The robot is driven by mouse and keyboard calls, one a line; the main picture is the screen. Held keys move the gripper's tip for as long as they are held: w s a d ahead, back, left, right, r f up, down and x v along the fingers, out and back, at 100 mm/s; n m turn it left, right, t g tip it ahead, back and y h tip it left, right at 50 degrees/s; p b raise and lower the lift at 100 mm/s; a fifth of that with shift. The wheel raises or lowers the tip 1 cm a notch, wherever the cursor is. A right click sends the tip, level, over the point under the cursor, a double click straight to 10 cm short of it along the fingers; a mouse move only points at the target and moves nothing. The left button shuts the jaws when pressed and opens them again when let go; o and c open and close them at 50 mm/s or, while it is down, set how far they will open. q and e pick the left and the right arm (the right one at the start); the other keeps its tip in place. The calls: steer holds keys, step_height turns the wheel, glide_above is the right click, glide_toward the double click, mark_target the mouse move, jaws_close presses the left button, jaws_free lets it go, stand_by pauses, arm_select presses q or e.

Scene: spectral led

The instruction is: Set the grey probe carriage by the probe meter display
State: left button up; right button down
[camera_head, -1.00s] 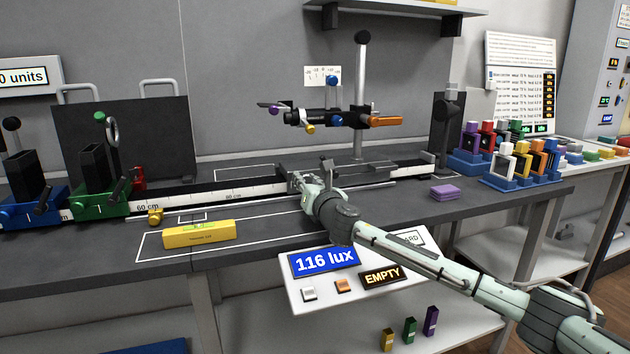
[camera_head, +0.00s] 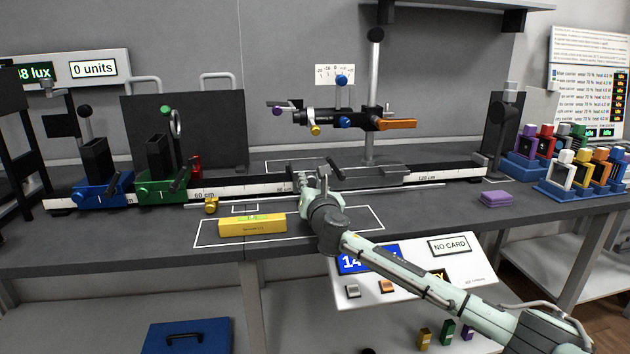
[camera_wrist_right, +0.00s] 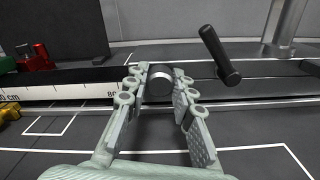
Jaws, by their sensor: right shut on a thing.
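The grey probe carriage (camera_head: 365,178) appears to be the dark low slide on the bench rail, right of the 80 cm mark. My right gripper (camera_head: 323,188) is at its front left. In the right wrist view my right gripper (camera_wrist_right: 163,95) is shut on a round black knob (camera_wrist_right: 160,80), apparently the carriage's. A blue lux readout (camera_head: 368,259) on the front console is partly hidden by my right arm. Another lux readout (camera_head: 33,73) is at the far left on the wall panel. No label shows which is the probe meter display. My left gripper is out of view.
Blue (camera_head: 104,190) and green (camera_head: 163,186) carriages stand on the rail at left. A yellow level (camera_head: 252,225) lies in front. A purple block (camera_head: 495,198) is at right. The rail (camera_head: 235,190) is clear between green carriage and gripper.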

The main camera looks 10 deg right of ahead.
steer(key=c, duration=1.3)
jaws_free()
steer(key=shift+o, duration=0.2)
steer(key=shift+s, duration=0.15)
steer(key=s, duration=1.1)
steer(key=shift+s+d, duration=0.2)
steer(key=shift+s, duration=0.2)
